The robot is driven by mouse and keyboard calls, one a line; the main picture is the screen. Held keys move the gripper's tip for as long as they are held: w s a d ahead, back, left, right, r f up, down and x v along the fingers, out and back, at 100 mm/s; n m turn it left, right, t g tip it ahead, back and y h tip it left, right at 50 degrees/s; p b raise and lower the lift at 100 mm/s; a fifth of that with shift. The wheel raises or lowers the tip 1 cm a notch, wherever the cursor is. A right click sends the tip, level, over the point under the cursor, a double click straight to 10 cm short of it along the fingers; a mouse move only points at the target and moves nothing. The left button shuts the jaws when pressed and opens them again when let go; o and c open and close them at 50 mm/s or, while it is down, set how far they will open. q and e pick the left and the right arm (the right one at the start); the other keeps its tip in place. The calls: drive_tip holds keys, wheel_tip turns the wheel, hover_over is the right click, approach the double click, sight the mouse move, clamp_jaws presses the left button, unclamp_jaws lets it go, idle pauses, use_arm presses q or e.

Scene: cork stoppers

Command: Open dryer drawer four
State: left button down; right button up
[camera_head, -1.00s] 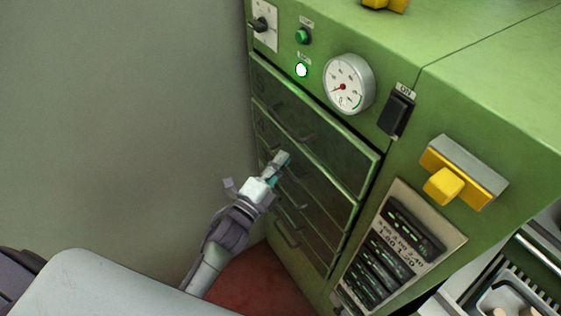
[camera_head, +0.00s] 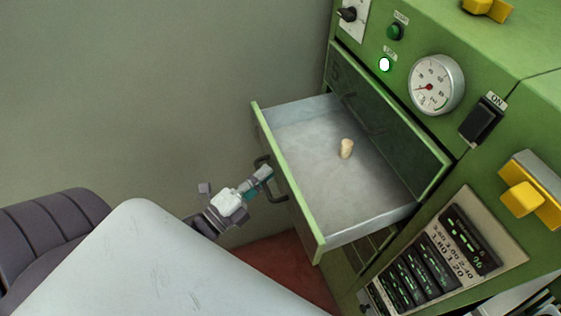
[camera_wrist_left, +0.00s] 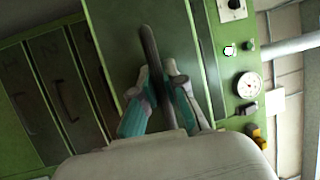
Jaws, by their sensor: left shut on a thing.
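A green dryer drawer (camera_head: 292,200) is pulled well out of the cabinet front in the head view. In the left wrist view the handle (camera_wrist_left: 149,50) runs between my left gripper's teal-padded fingers (camera_wrist_left: 160,98). The drawer's number cannot be read. My right gripper is not in view.
Other closed drawers with bar handles (camera_wrist_left: 66,97) show in the left wrist view. The green cabinet (camera_head: 450,60) carries a dial gauge (camera_head: 437,84), a black ON switch (camera_head: 482,119), a lit lamp (camera_head: 384,64) and a yellow knob (camera_head: 522,198). A plain wall stands at left.

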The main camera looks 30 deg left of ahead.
use_arm(q)
drive_tip(key=shift+s+a, duration=0.3)
drive_tip(key=shift+s, duration=0.1)
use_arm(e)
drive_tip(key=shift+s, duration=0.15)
use_arm(q)
drive_tip(key=c, duration=1.5)
unclamp_jaws()
drive_tip(key=v, duration=1.2)
